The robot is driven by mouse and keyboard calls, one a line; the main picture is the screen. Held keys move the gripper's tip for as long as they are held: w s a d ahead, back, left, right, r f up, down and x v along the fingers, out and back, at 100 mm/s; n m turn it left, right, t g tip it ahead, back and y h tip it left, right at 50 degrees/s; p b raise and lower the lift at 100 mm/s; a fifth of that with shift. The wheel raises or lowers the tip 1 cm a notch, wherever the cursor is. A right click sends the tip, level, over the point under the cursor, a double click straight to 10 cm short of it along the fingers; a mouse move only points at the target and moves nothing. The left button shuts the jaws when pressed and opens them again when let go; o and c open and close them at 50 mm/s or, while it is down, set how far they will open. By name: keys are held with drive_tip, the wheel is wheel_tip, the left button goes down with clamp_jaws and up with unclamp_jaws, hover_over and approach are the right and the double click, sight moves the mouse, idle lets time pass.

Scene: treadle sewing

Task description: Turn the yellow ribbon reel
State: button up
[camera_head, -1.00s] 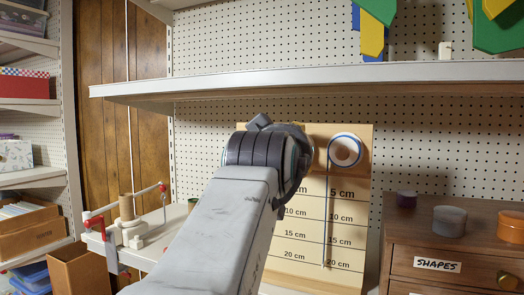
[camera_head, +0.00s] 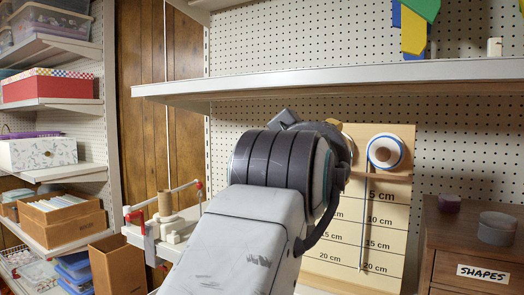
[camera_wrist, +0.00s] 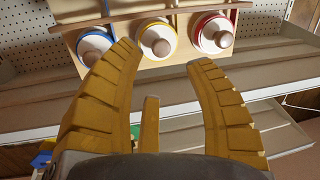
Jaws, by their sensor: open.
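The yellow ribbon reel (camera_wrist: 156,40) is the middle of three reels on a wooden board, with a yellow rim, a white face and a round wooden knob. It lies ahead of my gripper (camera_wrist: 164,54), whose two curved fingers are spread and empty; the left fingertip comes close to the reel in the wrist picture, but I cannot tell whether they touch. In the head view my arm hides nearly all of the yellow reel and my gripper. The blue-rimmed reel (camera_head: 384,151) shows clear to the right, with ribbon hanging down the marked board (camera_head: 340,271).
The red-rimmed reel (camera_wrist: 213,34) sits beside the yellow one. A white shelf (camera_head: 330,82) runs above the board. A wooden drawer unit (camera_head: 450,239) labelled SHAPES stands at right. A small white and red stand (camera_head: 166,214) is at left. The wrist view appears upside down.

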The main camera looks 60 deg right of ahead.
drive_tip(key=shift+s+a+r, duration=0.1)
drive_tip(key=shift+s+a, duration=0.1)
drive_tip(key=shift+a, duration=0.9)
drive_tip(key=shift+s+a, duration=0.2)
drive_tip(key=shift+a, duration=0.85)
